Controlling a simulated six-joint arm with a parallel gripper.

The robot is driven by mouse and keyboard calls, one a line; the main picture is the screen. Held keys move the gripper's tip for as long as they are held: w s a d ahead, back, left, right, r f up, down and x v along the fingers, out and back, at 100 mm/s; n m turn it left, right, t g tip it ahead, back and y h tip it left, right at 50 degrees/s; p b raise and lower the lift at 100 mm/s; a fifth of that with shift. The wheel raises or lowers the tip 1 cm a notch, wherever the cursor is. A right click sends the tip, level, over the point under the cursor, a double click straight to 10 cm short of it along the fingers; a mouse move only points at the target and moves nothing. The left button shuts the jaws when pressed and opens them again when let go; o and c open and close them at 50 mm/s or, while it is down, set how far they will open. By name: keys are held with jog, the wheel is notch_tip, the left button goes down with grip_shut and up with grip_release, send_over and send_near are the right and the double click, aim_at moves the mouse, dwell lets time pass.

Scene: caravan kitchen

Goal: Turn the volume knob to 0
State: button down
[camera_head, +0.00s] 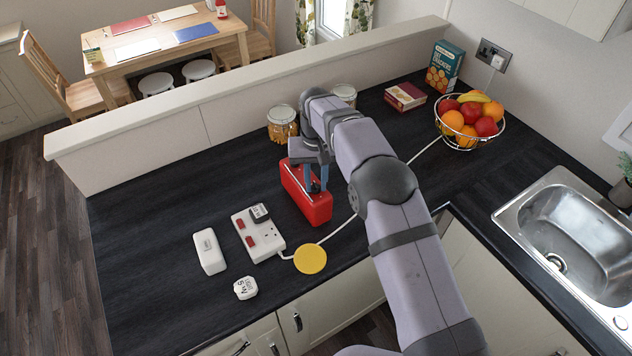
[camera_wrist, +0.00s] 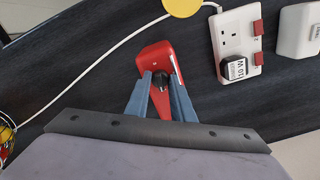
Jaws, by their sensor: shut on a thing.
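The red radio (camera_head: 307,207) stands on the dark worktop, to the right of the white socket strip. In the wrist view the radio (camera_wrist: 155,60) shows its red top with a dark round volume knob (camera_wrist: 160,79). My gripper (camera_head: 316,186) is above the radio, pointing down at it. In the wrist view my gripper's blue-grey fingertips (camera_wrist: 160,80) are on either side of the knob, shut on it. Any marks or numbers around the knob are too small to read.
A white socket strip (camera_head: 258,234) with red switches, a white box (camera_head: 209,251), a labelled plug (camera_head: 245,288) and a yellow disc (camera_head: 310,259) lie nearby. A white cable (camera_head: 338,229) passes the radio. Jars (camera_head: 282,124) stand behind. The worktop's left end is clear.

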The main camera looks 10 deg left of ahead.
aim_at(316, 184)
jog(key=n, duration=0.4)
jog(key=shift+w+r+n, duration=0.1)
jog(key=shift+n, duration=0.2)
jog(key=n, duration=1.4)
jog(key=shift+n, duration=0.3)
jog(key=c, duration=1.5)
grip_release()
jog(key=shift+r+b, duration=1.35)
jog(key=shift+r, duration=2.25)
